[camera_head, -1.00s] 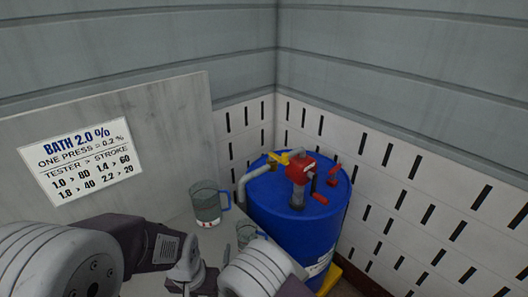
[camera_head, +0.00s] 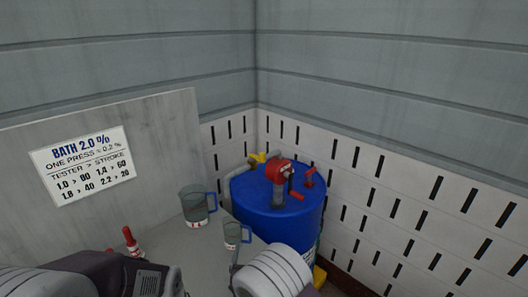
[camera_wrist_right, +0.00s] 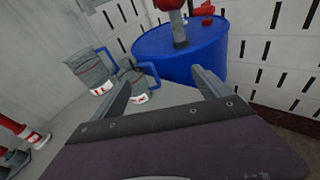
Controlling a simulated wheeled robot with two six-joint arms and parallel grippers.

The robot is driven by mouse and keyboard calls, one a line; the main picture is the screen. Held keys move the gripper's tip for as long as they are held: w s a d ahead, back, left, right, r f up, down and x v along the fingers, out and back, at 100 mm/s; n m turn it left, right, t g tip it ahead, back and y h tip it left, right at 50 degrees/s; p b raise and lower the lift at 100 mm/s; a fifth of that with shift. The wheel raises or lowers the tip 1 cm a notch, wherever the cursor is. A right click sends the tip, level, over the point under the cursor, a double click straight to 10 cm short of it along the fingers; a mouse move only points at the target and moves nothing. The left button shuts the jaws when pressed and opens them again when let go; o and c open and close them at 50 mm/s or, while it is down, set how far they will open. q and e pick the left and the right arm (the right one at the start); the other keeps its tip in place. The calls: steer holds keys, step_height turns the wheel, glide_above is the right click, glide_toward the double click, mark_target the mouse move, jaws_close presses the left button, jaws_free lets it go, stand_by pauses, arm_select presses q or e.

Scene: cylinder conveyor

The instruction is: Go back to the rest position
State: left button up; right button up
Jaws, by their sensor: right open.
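My right gripper (camera_wrist_right: 160,78) is open, its two grey fingers spread with nothing held between them. In the right wrist view the small clear jug (camera_wrist_right: 138,82) shows past the left finger. In the head view this small jug (camera_head: 231,235) stands on the grey bench, and my right arm lies low in front of it. The larger jug with a blue handle (camera_head: 194,207) stands behind it to the left. It also shows in the right wrist view (camera_wrist_right: 90,70). I cannot make out my left gripper in either view.
A blue drum (camera_head: 260,212) with a red pump (camera_head: 279,172) stands right of the bench. A red-topped item (camera_head: 131,242) is at the left. A sign (camera_head: 84,165) hangs on the grey panel. Slotted white walls close the corner behind the drum.

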steer(key=w+d+r+m+h, duration=0.2)
steer(key=d+r+m+h, duration=0.3)
steer(key=d, duration=0.6)
steer(key=s+d+r+m+g+h, duration=0.25)
steer(key=s+d+m+g, duration=0.2)
steer(key=d, duration=0.55)
steer(key=s+d+r+m+g+h, duration=0.1)
steer(key=s+d+m+g+h, duration=0.3)
steer(key=d, duration=0.5)
steer(key=s+d+f+m+g+y, duration=0.2)
steer(key=s+f+m+g+y, duration=0.1)
steer(key=s+m, duration=0.45)
steer(key=s+d+f+m+g+y, duration=0.1)
steer(key=s+f+m+g+y, duration=0.25)
steer(key=s+m, duration=0.4)
steer(key=s+a+f+m+t+y, duration=0.1)
steer(key=a+m+y, duration=0.4)
steer(key=a, duration=0.7)
steer(key=shift+s+f+m+y, duration=0.45)
steer(key=shift+f+m, duration=0.2)
steer(key=shift+m, duration=0.1)
